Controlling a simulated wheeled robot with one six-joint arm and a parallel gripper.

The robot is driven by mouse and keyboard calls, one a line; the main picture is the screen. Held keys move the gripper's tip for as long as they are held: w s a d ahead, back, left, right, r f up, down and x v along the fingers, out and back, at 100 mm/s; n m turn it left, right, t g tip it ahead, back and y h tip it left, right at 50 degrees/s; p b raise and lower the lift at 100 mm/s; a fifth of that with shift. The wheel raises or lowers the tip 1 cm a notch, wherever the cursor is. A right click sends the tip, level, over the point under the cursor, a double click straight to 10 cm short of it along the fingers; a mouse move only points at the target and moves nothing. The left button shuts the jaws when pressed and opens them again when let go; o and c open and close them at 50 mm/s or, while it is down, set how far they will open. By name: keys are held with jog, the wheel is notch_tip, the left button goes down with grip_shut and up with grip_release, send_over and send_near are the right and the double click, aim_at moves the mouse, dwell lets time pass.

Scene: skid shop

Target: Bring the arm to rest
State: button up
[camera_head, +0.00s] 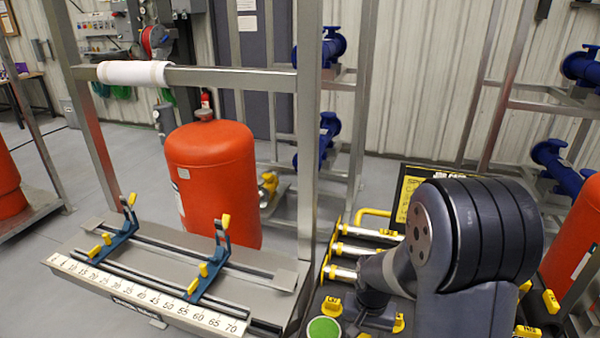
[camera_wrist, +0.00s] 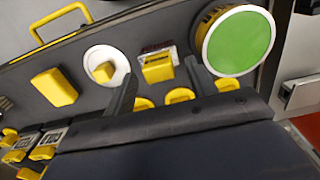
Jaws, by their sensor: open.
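My arm (camera_head: 470,235) fills the lower right of the head view, with its large dark joint close to the camera. It is bent low over a dark deck with yellow fittings. My gripper (camera_wrist: 160,68) shows in the wrist view as two dark, spread fingers with nothing between them. The fingers point over a dark panel with yellow knobs, a white ring with a yellow knob (camera_wrist: 104,71) and a green disc (camera_wrist: 238,42). I cannot tell how far the fingertips are from the panel. The gripper itself cannot be made out in the head view.
A steel frame (camera_head: 308,130) stands left of my arm, with a red tank (camera_head: 212,170) behind a bench with a ruler (camera_head: 150,303) and blue-yellow clamps (camera_head: 209,265). Blue pipe fittings (camera_head: 320,45) sit on racks behind. Another red tank (camera_head: 575,235) is at the right. Grey floor lies beyond.

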aim_at(363, 337)
notch_tip(363, 337, down, 3)
jog(key=shift+f, duration=0.1)
jog(key=shift+r, duration=1.8)
